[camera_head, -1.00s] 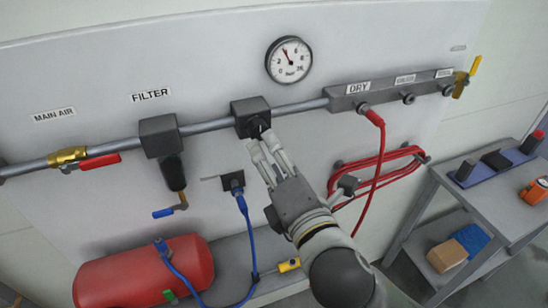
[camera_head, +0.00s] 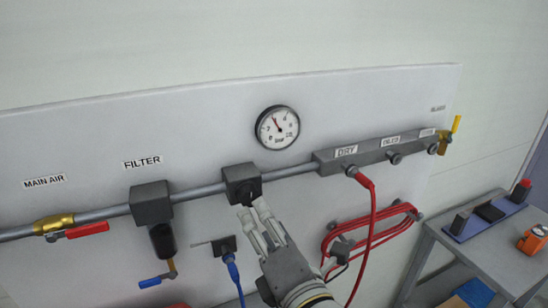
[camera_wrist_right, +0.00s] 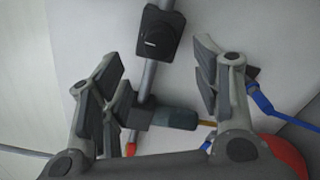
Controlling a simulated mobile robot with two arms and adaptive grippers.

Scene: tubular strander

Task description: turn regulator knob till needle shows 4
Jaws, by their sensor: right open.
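The regulator (camera_head: 241,183) is a dark block on the grey pipe, below the round white pressure gauge (camera_head: 277,127). The gauge's needle leans up and left of centre; the exact number is too small to read surely. My right gripper (camera_head: 253,211) is at the front of the regulator, its fingers partly hiding the dark knob (camera_head: 247,198). In the right wrist view, my gripper (camera_wrist_right: 160,72) is open and empty, and the regulator knob (camera_wrist_right: 160,38) shows beyond and between the spread fingers. No contact with the knob shows. My left gripper is not in view.
The filter (camera_head: 151,203) hangs on the pipe to the left, past it the red-handled main air valve (camera_head: 87,230). A manifold (camera_head: 380,150) with a red hose (camera_head: 368,225) is to the right. A blue hose (camera_head: 234,274) hangs below the regulator. A grey cart (camera_head: 490,240) stands right.

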